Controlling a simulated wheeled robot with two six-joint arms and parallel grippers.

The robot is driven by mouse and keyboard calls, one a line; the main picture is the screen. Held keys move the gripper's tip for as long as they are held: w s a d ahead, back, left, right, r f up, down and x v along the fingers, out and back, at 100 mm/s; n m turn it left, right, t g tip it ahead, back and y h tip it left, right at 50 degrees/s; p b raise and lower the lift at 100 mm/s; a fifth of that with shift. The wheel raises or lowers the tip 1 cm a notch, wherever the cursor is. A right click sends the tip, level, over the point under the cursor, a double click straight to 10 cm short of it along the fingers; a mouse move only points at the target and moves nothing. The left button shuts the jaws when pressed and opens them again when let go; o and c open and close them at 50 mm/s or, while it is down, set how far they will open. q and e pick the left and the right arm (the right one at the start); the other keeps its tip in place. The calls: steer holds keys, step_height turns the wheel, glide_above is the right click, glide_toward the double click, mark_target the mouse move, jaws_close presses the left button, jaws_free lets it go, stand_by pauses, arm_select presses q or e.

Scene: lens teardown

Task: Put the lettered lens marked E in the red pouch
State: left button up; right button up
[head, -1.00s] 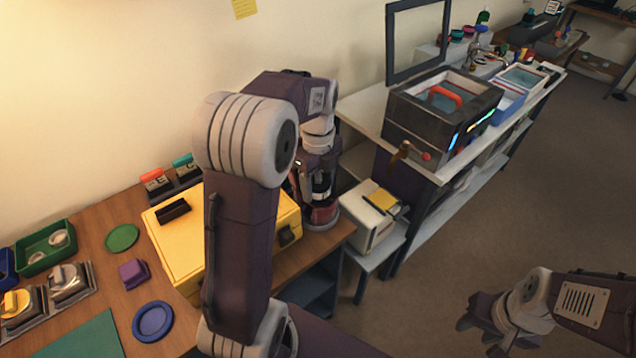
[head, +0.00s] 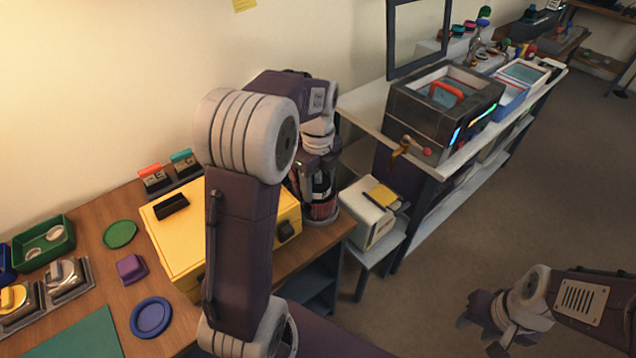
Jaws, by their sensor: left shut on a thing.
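My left gripper (head: 318,187) is at the back right of the wooden table, right of the yellow case, pointing down. It is shut on a dark, partly hidden thing with a reddish part low down (head: 322,211). I cannot tell what this thing is or read a letter on it. Two tagged dark pieces stand in a rack behind the case, one with an orange top (head: 151,171) and one with a teal top (head: 181,156). Their letters are too small to read surely. My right gripper (head: 485,318) is over the floor at lower right, empty, fingers apart. I cannot make out a red pouch for certain.
The yellow case (head: 170,238) stands close left of my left gripper. A green tray (head: 43,258), a purple block (head: 131,268) and a blue dish (head: 151,317) are at left. A white box (head: 368,222) stands beyond the table's right edge. The floor at right is clear.

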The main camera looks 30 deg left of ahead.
arm_select(q)
steer(key=shift+f+b, duration=0.35)
steer(key=shift+f, duration=0.3)
steer(key=o, duration=1.4)
steer(key=shift+r, duration=0.1)
steer(key=shift+o, duration=0.2)
steer(key=o, duration=0.3)
step_height(320, 180, up, 9)
steer(key=p, duration=1)
